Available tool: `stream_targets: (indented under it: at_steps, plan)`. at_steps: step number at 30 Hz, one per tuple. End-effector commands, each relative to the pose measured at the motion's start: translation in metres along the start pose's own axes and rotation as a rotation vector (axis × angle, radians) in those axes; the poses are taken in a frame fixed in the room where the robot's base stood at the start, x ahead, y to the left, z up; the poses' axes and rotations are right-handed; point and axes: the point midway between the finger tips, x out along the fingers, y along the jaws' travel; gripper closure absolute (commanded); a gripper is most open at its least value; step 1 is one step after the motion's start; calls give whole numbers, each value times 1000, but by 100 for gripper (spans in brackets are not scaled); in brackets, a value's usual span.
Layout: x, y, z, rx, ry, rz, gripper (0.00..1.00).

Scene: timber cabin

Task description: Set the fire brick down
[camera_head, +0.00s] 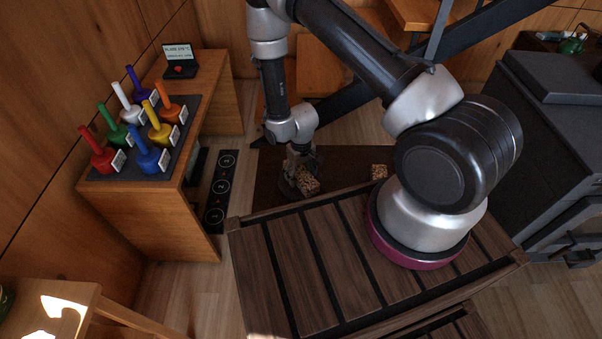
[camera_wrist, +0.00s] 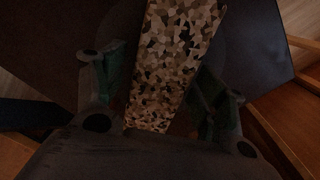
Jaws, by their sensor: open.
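A speckled brown fire brick (camera_head: 309,184) shows at my gripper (camera_head: 304,178) in the head view, down at a dark brown flat surface (camera_head: 268,172). In the wrist view the brick (camera_wrist: 175,55) runs lengthwise between the two fingers of my gripper (camera_wrist: 160,85). The fingers stand apart on either side of it, open. The brick's underside is hidden, so its contact with the surface cannot be seen. A second speckled block (camera_head: 379,171) sits to the right, close to the slatted top.
My arm reaches over a dark slatted wooden top (camera_head: 310,270). A black stove (camera_head: 560,130) stands at the right. At the left, a wooden bench (camera_head: 160,220) holds several coloured bells on a dark mat (camera_head: 185,150). A floor strip with numbered circles (camera_head: 221,188) lies beside it.

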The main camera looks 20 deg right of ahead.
Motion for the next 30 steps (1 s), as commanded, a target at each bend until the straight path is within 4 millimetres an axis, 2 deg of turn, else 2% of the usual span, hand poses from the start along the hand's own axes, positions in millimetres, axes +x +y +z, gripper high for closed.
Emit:
stream_targets:
  at_steps: [5, 15, 21, 26, 29, 30]
  plan:
    - [-25, 0, -2, 0, 3, 0, 29]
    - [-99, 0, -1, 0, 4, 0, 29]
    - [-119, 0, 0, 0, 1, 0, 29]
    - [-124, 0, -1, 1, 3, 0, 29]
    - [-144, 4, -7, 9, 18, -2, 29]
    - [-159, 8, -10, 16, 29, -3, 29]
